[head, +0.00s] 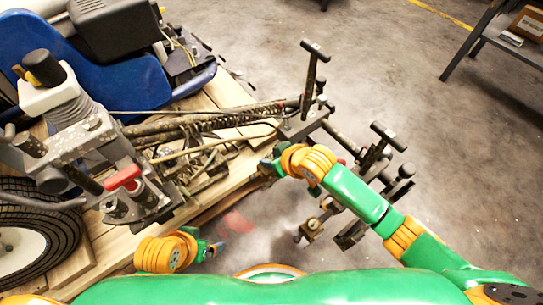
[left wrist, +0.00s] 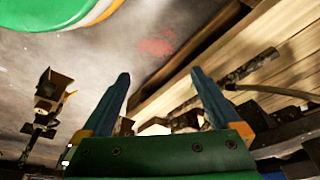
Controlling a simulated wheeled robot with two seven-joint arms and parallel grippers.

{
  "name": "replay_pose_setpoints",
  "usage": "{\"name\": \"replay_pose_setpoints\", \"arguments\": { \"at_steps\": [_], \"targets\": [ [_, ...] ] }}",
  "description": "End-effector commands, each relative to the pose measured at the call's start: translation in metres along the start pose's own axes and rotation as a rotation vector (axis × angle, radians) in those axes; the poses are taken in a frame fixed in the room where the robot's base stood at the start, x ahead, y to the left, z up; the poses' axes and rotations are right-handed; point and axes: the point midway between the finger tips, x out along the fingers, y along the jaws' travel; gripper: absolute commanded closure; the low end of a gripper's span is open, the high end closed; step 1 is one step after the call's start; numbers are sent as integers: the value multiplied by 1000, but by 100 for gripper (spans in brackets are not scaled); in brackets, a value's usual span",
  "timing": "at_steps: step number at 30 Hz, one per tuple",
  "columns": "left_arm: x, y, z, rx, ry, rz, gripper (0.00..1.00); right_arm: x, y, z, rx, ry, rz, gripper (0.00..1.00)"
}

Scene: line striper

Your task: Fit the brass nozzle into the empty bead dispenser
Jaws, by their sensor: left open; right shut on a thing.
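My right gripper (head: 270,168) is at the edge of the wooden deck, beside the striper's front frame. It is shut on a small brass-coloured thing (head: 264,171) that looks like the brass nozzle; the fingers hide most of it. My left gripper (head: 216,250) is low in front of the deck, open and empty; its spread fingers show in the left wrist view (left wrist: 160,80). A brass-coloured, box-like part (head: 311,228) hangs low on the striper's side, also in the left wrist view (left wrist: 54,88). A darker part (head: 350,236) is right of it. I cannot tell which is the empty bead dispenser.
The striper's dark bars and T-handles (head: 314,75) rise close by my right arm. A lever console (head: 75,120) and a wheel (head: 30,235) are at left. A grey table (head: 505,45) stands far right. The concrete floor (head: 440,130) at right is clear.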

Motion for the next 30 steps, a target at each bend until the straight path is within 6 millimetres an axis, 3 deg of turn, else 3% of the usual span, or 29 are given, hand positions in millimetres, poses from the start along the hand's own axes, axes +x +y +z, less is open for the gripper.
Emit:
{"name": "replay_pose_setpoints", "arguments": {
  "at_steps": [30],
  "targets": [
    [4, 0, 1, 0, 0, 0, 3, 9, 0, 8, 0, 0, 0, 100]
  ]
}}
